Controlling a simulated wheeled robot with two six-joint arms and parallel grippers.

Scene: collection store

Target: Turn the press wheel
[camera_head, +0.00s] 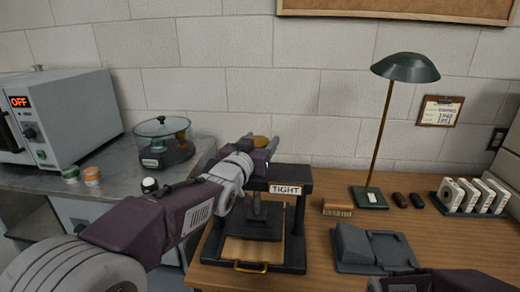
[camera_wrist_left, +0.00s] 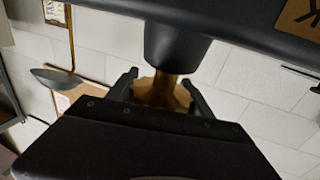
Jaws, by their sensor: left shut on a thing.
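The press (camera_head: 255,255) is a dark frame on the wooden desk, with a plate reading TIGHT (camera_head: 285,189) on its crossbar. Its wheel (camera_head: 262,140), a small brass-coloured disc, sits at the top, partly hidden by my left gripper (camera_head: 259,146). In the left wrist view the scalloped wheel (camera_wrist_left: 160,90) lies between the two dark fingers of the left gripper (camera_wrist_left: 163,96), which is shut on it. The wheel's shaft enters the dark press body. My right arm (camera_head: 440,281) shows only in part at the bottom right; its fingers are not clear.
A green lamp (camera_head: 407,68), a brush (camera_head: 337,208), a dark grey device (camera_head: 372,247) and a rack of white rolls (camera_head: 470,196) stand right of the press. A scale (camera_head: 163,143) and an oven-like box (camera_head: 70,115) reading OFF stand on the left counter.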

